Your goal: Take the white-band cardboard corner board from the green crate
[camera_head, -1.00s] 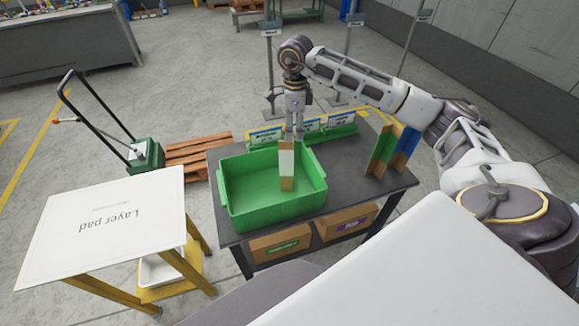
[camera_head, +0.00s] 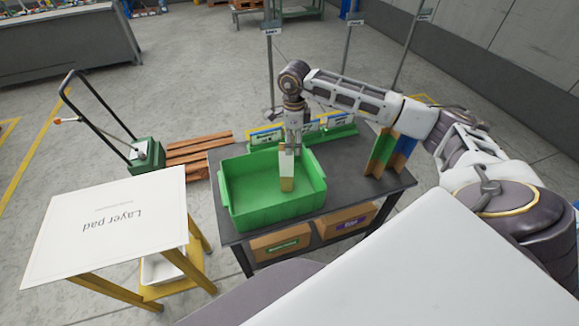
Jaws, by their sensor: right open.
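The corner board (camera_head: 287,171) with the white band stands upright in the green crate (camera_head: 250,216), near its right side. Bare brown cardboard shows below the white band. My right gripper (camera_head: 293,148) points straight down over the top end of the board, with its fingertips at that end. It is open, and I cannot tell whether the fingers touch the board. My left gripper is not in view.
The crate stands on a dark table (camera_head: 348,179). Green and blue banded corner boards (camera_head: 381,154) stand at the table's right, under my right arm. Labelled green bins (camera_head: 266,137) line the back edge. A layer pad (camera_head: 110,222) lies on a yellow stand at the left.

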